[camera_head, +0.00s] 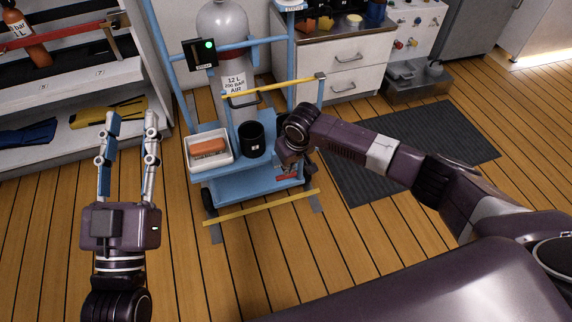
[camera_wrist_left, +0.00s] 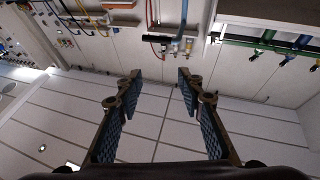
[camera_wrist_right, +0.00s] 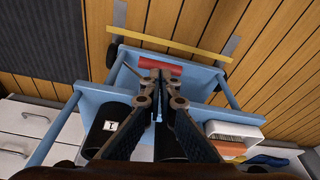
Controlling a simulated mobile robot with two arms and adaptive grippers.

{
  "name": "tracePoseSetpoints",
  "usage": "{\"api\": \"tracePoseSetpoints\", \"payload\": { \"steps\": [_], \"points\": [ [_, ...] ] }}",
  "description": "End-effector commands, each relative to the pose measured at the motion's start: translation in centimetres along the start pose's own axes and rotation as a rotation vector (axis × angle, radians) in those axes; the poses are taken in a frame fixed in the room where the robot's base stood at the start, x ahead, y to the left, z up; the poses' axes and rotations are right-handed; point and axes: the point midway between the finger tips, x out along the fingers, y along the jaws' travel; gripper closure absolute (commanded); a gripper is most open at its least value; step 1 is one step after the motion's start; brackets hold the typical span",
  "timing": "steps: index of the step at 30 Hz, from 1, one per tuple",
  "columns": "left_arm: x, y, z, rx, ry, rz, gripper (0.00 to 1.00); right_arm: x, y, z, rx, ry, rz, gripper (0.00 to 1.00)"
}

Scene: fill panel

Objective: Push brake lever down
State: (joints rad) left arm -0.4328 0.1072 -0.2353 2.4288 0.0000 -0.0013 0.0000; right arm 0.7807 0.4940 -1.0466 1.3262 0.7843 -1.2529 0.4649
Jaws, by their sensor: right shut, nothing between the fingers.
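The red brake lever (camera_head: 287,177) is low on the front of the blue cart (camera_head: 237,187). It also shows as a red bar in the right wrist view (camera_wrist_right: 153,63). My right gripper (camera_wrist_right: 161,75) is shut and empty, with its fingertips at the red bar in the right wrist view. I cannot tell whether they touch it. In the head view its fingers are mostly hidden by the wrist. My left gripper (camera_head: 131,116) is open and empty, its fingers pointing up, left of the cart and away from it.
The cart carries a grey air cylinder (camera_head: 222,35), a white tray (camera_head: 225,158) with an orange-brown block and a black cup (camera_head: 251,140). A yellow strip (camera_head: 262,207) lies on the floor before it. Shelves stand left, and a dark mat (camera_head: 410,150) lies right.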

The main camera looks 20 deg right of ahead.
Motion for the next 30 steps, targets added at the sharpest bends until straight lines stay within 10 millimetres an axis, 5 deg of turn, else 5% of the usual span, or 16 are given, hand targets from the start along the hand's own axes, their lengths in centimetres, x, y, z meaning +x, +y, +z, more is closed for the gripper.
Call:
{"api": "tracePoseSetpoints", "payload": {
  "steps": [5,14,30],
  "points": [
    [0.0,-0.1,0.6,0.001,-0.033,-0.002,0.65,-0.2,0.0,0.0,0.000,0.000,0.000,1.00],
    [-1.2,-0.8,6.1,0.010,-0.302,-0.017,0.65,-0.7,0.0,0.6,0.001,-0.001,0.000,1.00],
    [-8.0,-2.2,14.7,0.016,-0.791,-0.047,0.65,-1.3,0.0,1.6,0.001,-0.001,-0.001,1.00]
  ]
}}
